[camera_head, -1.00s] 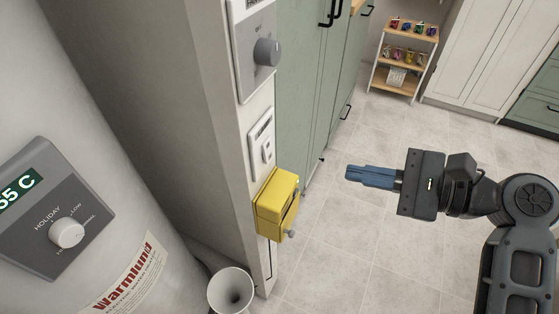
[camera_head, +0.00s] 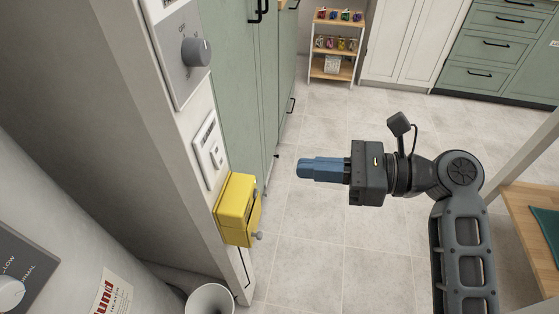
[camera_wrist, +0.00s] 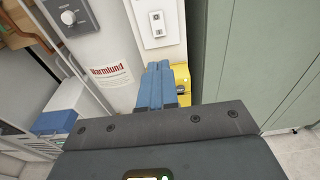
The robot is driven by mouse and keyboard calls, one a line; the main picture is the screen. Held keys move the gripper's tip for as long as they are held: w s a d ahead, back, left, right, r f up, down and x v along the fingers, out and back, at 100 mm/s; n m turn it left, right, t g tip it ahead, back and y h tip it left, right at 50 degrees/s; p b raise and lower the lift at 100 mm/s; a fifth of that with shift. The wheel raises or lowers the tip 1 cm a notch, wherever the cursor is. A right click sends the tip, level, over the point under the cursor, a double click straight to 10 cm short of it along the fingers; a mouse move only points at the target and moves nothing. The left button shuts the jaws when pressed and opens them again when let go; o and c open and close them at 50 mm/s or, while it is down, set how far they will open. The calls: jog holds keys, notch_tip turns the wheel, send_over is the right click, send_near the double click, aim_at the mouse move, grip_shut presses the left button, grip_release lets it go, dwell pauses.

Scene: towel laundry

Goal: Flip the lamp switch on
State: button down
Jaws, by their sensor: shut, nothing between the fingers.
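A white wall switch plate (camera_head: 210,150) with a small rocker is on the narrow end of the wall, between a grey dial panel and a yellow box. It also shows in the wrist view (camera_wrist: 157,22), above my fingertips. Which of these controls works the lamp I cannot tell, and no lamp is in view. My gripper (camera_head: 301,167) is shut and empty, its blue fingers pointing left toward the wall end, with a gap to the switch plate. In the wrist view the blue fingers (camera_wrist: 156,68) overlap part of the yellow box.
The yellow box (camera_head: 238,208) with a small knob sticks out below the switch plate. The grey dial panel (camera_head: 183,52) is above. A white boiler (camera_head: 60,240) stands at the lower left. Green cabinets (camera_head: 238,80) are behind. A wooden table (camera_head: 530,215) is at right; tiled floor is free between.

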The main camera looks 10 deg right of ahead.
aim_at(222, 163)
jog(key=x, duration=1.2)
jog(key=shift+w+a, duration=0.15)
jog(key=shift+a, duration=0.3)
jog(key=shift+w+a+r+p, duration=0.1)
jog(key=shift+p, duration=0.25)
jog(key=shift+f, duration=0.2)
